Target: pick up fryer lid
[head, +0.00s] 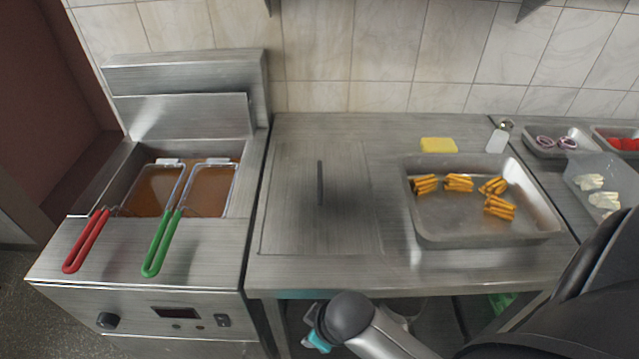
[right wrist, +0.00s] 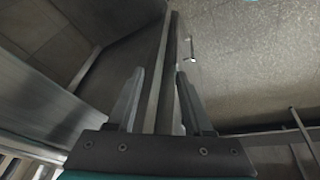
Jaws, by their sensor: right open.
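The fryer lid (head: 285,205) is a flat, square metal panel lying on the steel counter. Its dark bar handle (head: 320,183) stands up at the middle. The fryer (head: 140,250) to its left is uncovered. My right gripper (right wrist: 159,78) is open and empty in the right wrist view, with its two dark fingers apart. In the head view, the right arm reaches in from the lower right and its wrist is below the counter's front edge, in front of the lid and apart from it. The fingertips are hard to make out there. My left gripper is not in view.
Two baskets with a red handle (head: 86,241) and a green handle (head: 161,243) sit in the fryer oil. A steel tray (head: 440,235) with fries stands right of the lid. A yellow sponge (head: 438,145) and a bottle (head: 498,138) are behind it.

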